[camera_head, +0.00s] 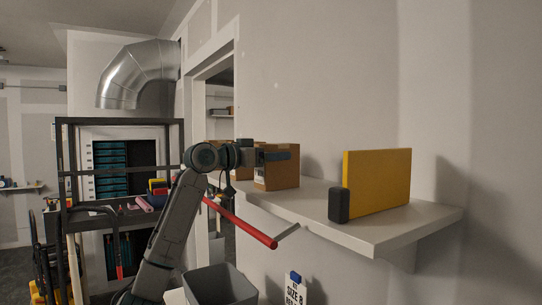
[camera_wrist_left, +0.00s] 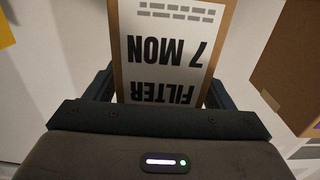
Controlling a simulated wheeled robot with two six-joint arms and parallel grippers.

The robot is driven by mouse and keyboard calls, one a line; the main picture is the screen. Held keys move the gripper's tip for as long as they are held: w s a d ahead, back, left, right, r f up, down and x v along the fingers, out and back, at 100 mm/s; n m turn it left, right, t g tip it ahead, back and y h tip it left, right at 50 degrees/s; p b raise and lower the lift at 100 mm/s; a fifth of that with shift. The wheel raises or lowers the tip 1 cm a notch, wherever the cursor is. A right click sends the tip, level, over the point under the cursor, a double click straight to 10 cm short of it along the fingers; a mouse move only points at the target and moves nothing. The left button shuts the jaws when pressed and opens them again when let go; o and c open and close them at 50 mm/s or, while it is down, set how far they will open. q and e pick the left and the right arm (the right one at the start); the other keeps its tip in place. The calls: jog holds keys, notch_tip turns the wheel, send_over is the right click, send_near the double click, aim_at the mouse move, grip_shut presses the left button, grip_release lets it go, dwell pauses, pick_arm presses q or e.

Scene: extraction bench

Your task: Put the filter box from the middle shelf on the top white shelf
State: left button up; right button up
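The brown filter box (camera_head: 284,175) is at the left part of the white wall shelf (camera_head: 376,236); I cannot tell whether it rests on it or hangs just above. My left gripper (camera_head: 277,155) reaches it from the left, with its fingers across the box's upper part. In the left wrist view the box (camera_wrist_left: 170,50) shows a white label with upside-down "FILTER 7 MON". It fills the gap between the dark fingers of my left gripper (camera_wrist_left: 160,95), which look closed on its sides. My right gripper is not in view.
A second cardboard box (camera_wrist_left: 295,65) stands beside it. A yellow panel (camera_head: 378,181) and a small black block (camera_head: 339,205) stand on the shelf's right part. A red bar (camera_head: 240,224) lies below the shelf edge, above a grey bin (camera_head: 220,287). A dark rack (camera_head: 120,212) stands left.

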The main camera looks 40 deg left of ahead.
pick_arm(q)
jog(key=shift+r, duration=0.15)
jog(key=shift+s+a+f, duration=0.15)
jog(key=shift+s+f, duration=0.05)
jog(key=shift+s, duration=0.05)
jog(key=b+v, duration=0.7)
jog(key=v, duration=0.4)
jog(key=shift+s+r, duration=0.2)
